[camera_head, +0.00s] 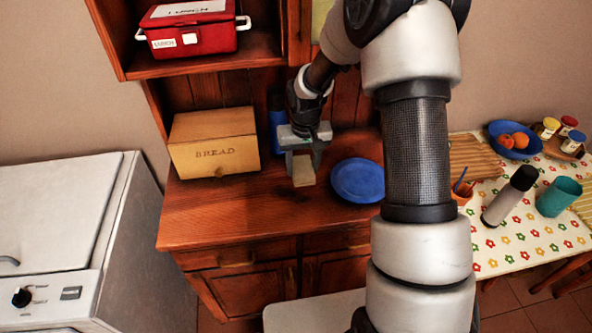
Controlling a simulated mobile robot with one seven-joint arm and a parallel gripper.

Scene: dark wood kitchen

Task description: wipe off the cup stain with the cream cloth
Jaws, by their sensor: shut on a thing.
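My gripper (303,160) points down over the wooden counter of the dresser. It is shut on the cream cloth (303,178), which shows as a small pale folded block between the fingers. The cloth is at or close to the counter top (240,216); I cannot tell whether it touches. I see no cup stain on the bare wood; the gripper and cloth hide a small patch of it.
A bread box (213,145) stands left of the gripper, a blue plate (358,181) right, a blue object (277,128) behind. A red lunch box (190,28) sits on the shelf above. The counter's front left is clear. A table (510,240) with dishes stands right.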

